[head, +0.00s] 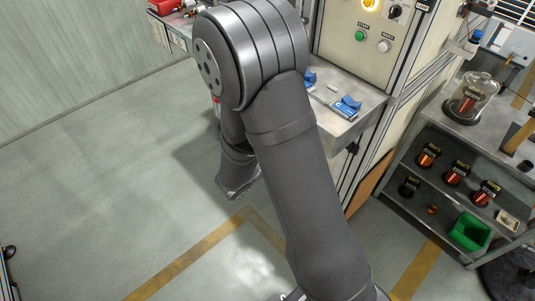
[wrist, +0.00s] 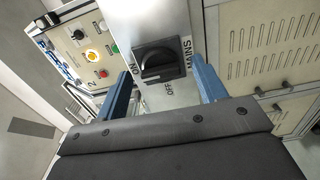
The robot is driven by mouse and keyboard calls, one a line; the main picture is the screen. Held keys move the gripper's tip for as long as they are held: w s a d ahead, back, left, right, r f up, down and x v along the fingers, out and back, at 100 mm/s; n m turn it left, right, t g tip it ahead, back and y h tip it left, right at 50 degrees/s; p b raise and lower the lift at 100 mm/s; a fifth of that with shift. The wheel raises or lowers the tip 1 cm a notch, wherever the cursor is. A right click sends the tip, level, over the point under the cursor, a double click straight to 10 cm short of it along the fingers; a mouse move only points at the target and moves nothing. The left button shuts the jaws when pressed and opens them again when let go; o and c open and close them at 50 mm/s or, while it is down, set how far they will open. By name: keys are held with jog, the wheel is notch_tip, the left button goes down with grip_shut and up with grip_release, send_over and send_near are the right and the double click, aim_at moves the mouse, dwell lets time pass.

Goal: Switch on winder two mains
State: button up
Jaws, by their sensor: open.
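The mains switch (wrist: 161,64) is a black rotary knob on a light grey housing in the wrist view. It has MAINS printed beside it and ON and OFF marks around it. I cannot tell for certain which mark its handle points to. My gripper (wrist: 160,68) is open, with one blue finger to the left of the knob and the other to the right. The fingers look apart from the knob, but I cannot judge the depth gap. In the head view my arm blocks the middle, and neither the gripper nor the mains switch shows.
A control panel (wrist: 80,38) with a lit yellow lamp (wrist: 92,55) and a red button (wrist: 102,73) lies left of the switch. Vented cabinet doors (wrist: 275,48) are at right. A shelf rack (head: 454,145) with armatures and a green bin (head: 469,231) stands at right. Floor at left is clear.

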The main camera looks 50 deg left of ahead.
jog(key=s, duration=1.6)
jog(key=shift+s, duration=0.25)
jog(key=shift+w, duration=0.1)
jog(key=w, duration=1.7)
jog(key=s, duration=1.7)
jog(key=w+n, duration=1.1)
jog(key=w, duration=0.6)
jog(key=shift+w+r, duration=0.15)
jog(key=shift+r, duration=0.05)
dwell(0.4)
